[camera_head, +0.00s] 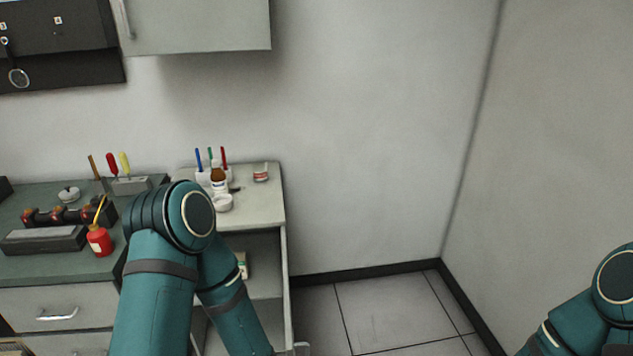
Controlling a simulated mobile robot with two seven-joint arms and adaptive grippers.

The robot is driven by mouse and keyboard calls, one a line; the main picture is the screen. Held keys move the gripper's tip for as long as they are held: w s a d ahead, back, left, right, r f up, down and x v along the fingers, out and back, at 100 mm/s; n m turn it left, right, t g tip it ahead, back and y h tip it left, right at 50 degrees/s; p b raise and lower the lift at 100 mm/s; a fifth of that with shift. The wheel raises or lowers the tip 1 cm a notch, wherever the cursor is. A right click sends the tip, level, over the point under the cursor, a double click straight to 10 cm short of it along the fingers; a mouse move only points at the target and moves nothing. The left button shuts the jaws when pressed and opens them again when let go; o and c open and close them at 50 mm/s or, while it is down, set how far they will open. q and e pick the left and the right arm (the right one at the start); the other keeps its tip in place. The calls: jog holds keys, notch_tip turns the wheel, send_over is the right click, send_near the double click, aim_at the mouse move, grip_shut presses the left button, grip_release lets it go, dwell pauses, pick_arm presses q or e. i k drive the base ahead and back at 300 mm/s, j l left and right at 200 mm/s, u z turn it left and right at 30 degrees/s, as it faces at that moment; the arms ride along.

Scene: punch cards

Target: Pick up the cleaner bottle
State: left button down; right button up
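A small brown bottle with a white label (219,186) stands upright on the white cabinet top, behind my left arm's elbow. A pale container with a green part (242,266) is on the shelf inside the open cabinet, partly hidden by my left arm. I cannot tell for certain which of these is the cleaner bottle. My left arm bends at the elbow in front of the cabinet and its forearm runs down to the bottom edge. Neither gripper can be made out; only part of my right arm shows at the lower right.
The white cabinet (262,212) also holds a white bowl (222,202), a red-and-white tin (261,173) and several markers. A green workbench (85,266) at left holds a red oil can (99,241) and tools. A wall cabinet (195,25) hangs above. The tiled floor (385,305) at right is clear.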

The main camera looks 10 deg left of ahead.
aim_at(219, 179)
jog(key=k+j+u, duration=0.35)
jog(key=j+u, duration=0.15)
jog(key=k+j+u, duration=0.1)
jog(key=j+u, duration=0.15)
jog(key=j, duration=0.15)
jog(key=i+j+z, duration=0.1)
jog(key=i+j, duration=0.05)
jog(key=i, duration=0.05)
